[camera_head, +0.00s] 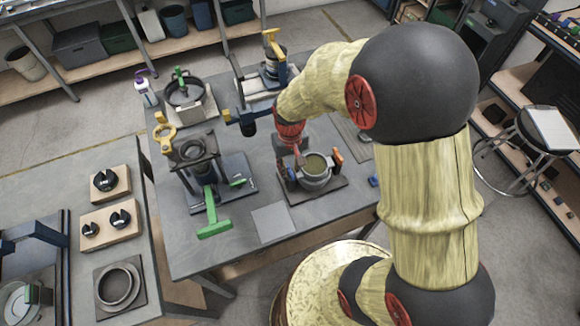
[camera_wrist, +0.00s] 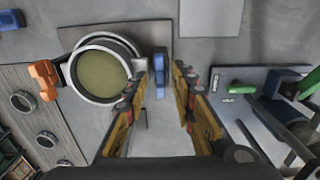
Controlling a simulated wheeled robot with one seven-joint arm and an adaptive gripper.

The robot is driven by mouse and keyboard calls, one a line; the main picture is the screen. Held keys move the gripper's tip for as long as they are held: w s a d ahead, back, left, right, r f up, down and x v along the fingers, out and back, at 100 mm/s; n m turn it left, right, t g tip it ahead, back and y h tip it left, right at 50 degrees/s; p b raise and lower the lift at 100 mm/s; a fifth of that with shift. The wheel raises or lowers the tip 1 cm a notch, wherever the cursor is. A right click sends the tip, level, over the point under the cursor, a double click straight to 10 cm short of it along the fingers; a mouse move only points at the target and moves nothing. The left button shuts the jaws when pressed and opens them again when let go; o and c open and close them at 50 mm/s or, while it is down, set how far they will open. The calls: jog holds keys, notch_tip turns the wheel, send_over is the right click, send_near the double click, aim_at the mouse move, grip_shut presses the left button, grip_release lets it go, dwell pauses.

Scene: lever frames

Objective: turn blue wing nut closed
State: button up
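The blue wing nut (camera_wrist: 160,76) stands beside the round grey-rimmed pot (camera_wrist: 101,72) in the wrist view, on the side opposite an orange wing nut (camera_wrist: 44,79). My gripper (camera_wrist: 163,70) is open, with one finger on each side of the blue wing nut. In the head view the pot (camera_head: 315,175) and orange wing nut (camera_head: 337,157) sit right of my gripper (camera_head: 290,170); my gripper largely hides the blue wing nut there.
A pale square plate (camera_head: 272,221) lies on the table in front of the pot. A frame with a green lever (camera_head: 213,228) stands to the left. A small blue block (camera_head: 374,181) lies to the right. Several other fixtures fill the back.

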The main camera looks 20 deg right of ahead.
jog(key=shift+c, duration=1.2)
grip_shut()
jog(key=shift+m, duration=0.4)
jog(key=m+p, duration=0.1)
jog(key=m, duration=0.6)
jog(key=shift+m+p, duration=0.3)
jog(key=shift+p, duration=0.1)
jog(key=m, duration=0.4)
jog(key=shift+p, duration=0.3)
jog(key=m, duration=0.5)
jog(key=shift+p, duration=0.3)
jog(key=shift+m, duration=0.4)
